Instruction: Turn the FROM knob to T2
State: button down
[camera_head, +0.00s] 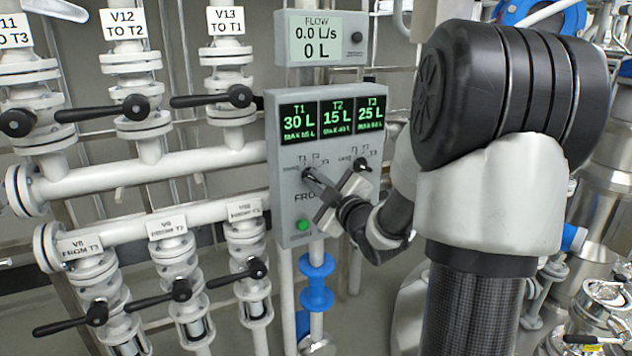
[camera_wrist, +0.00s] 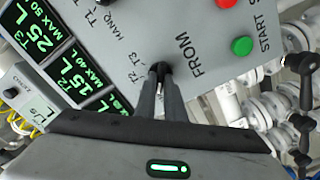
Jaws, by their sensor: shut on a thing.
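The FROM knob (camera_head: 307,173) is a small black knob on the left of a grey control panel (camera_head: 283,205). My gripper (camera_head: 316,181) reaches it from the lower right. In the wrist view, the fingers of my gripper (camera_wrist: 161,90) are closed around the black FROM knob (camera_wrist: 160,68), just beside the word FROM. T2 and T3 marks are printed beside the knob there. The fingers hide most of the knob, and I cannot tell which mark it points at.
A second black knob (camera_head: 362,163) is on the panel's right. A green START button (camera_head: 303,225) sits below FROM. Tank displays (camera_head: 335,120) read T1 30 L, T2 15 L, T3 25 L. The flow meter (camera_head: 321,38) reads 0.0 L/s. Valve handles (camera_head: 240,97) stick out at left.

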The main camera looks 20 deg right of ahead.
jog(key=m, duration=0.3)
jog(key=shift+r+m, duration=0.1)
jog(key=shift+m, duration=0.2)
jog(key=shift+d+r+m+p, duration=0.15)
jog(key=shift+m+p, duration=0.55)
jog(key=shift+m, duration=1.85)
jog(key=shift+d+f+m+p, duration=0.1)
jog(key=shift+m+p, duration=0.55)
jog(key=shift+m, duration=1.9)
jog(key=c, duration=1.8)
grip_release()
jog(key=shift+w, duration=0.1)
jog(key=shift+c, duration=0.2)
